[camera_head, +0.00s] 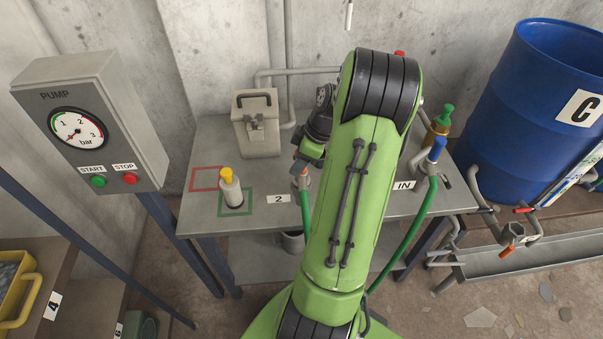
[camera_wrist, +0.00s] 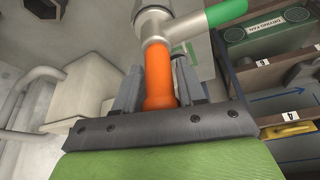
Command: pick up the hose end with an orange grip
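The hose end is a grey metal fitting (camera_wrist: 165,22) with an orange grip (camera_wrist: 160,80) and a green hose (camera_wrist: 226,12) leaving its side. In the wrist view the orange grip lies between the two fingers of my gripper (camera_wrist: 160,85), pointing back toward the palm. The fingers flank it closely; whether they press on it is not clear. In the head view the hose end (camera_head: 302,181) stands at the table near the label 2, with my gripper (camera_head: 308,160) right at it. My arm hides part of the table.
The grey table (camera_head: 270,220) also holds a beige container (camera_head: 256,125), a yellow-capped bottle (camera_head: 230,190) and a blue-topped hose end (camera_head: 433,158) by the IN label. A pump box (camera_head: 95,125) stands left, a blue drum (camera_head: 530,110) right. The wall is close behind.

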